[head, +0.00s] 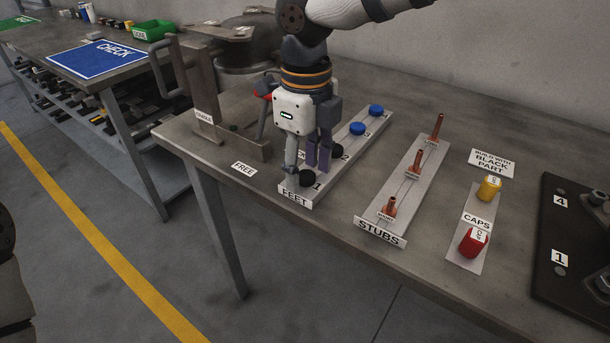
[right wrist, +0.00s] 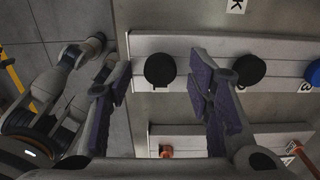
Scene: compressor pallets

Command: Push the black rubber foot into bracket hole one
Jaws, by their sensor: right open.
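A black rubber foot (head: 306,179) sits at position 1 of the light FEET strip (head: 300,196). In the right wrist view this foot (right wrist: 160,69) shows between my fingers, with a gap on each side. My right gripper (head: 306,168) points down over the near end of the strip, open and empty. A second black foot (right wrist: 249,69) sits at position 2, just beyond the right finger in the wrist view. In the head view the gripper partly hides it. I cannot make out bracket hole one.
Blue feet (head: 357,128) sit farther along the strip. The metal cradle (head: 232,143) stands close left of my right gripper. The STUBS strip (head: 400,200), yellow cap (head: 489,188) and red cap (head: 473,241) lie to the right, before a dark plate (head: 575,235) marked 4 and 1.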

